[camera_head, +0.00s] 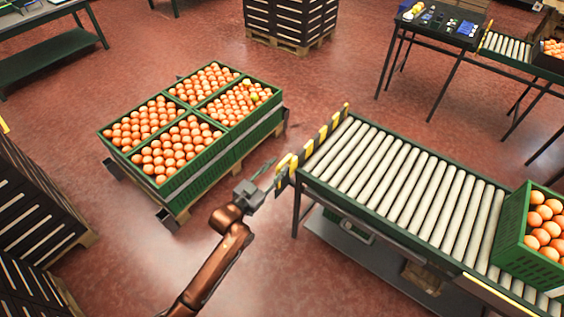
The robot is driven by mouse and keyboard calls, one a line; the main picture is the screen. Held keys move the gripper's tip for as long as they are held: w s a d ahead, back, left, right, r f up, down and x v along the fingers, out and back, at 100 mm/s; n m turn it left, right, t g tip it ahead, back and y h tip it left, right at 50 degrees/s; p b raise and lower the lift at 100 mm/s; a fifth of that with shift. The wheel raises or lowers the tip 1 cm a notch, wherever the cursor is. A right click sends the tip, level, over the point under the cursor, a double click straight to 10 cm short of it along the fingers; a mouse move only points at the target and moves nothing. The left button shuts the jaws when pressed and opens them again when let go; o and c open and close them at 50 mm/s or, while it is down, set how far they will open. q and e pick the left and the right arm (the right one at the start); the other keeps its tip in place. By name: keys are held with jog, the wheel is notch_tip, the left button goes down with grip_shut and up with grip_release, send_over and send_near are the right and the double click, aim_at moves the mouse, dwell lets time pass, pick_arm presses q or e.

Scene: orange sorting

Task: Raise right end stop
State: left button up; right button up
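A yellow-and-black striped end stop (322,134) runs along the left end of the roller conveyor (390,180). I cannot tell how high it stands above the rollers. My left gripper (274,172) is just left of the near end of the end stop, close to the yellow part there. Its fingers look spread and point toward the conveyor. They look empty, and I cannot tell whether they touch the stop. My copper-coloured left arm comes up from the bottom of the view. My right gripper is not in view.
Green crates of oranges (190,185) sit on a pallet left of the conveyor. Another green crate of oranges (517,240) stands on the rollers at right. Dark stacked crates (30,210) stand at far left. A dark table (440,28) is at the back right. Red floor is open between.

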pick_arm(q)
jog(key=v, duration=0.8)
jog(key=shift+f, duration=0.1)
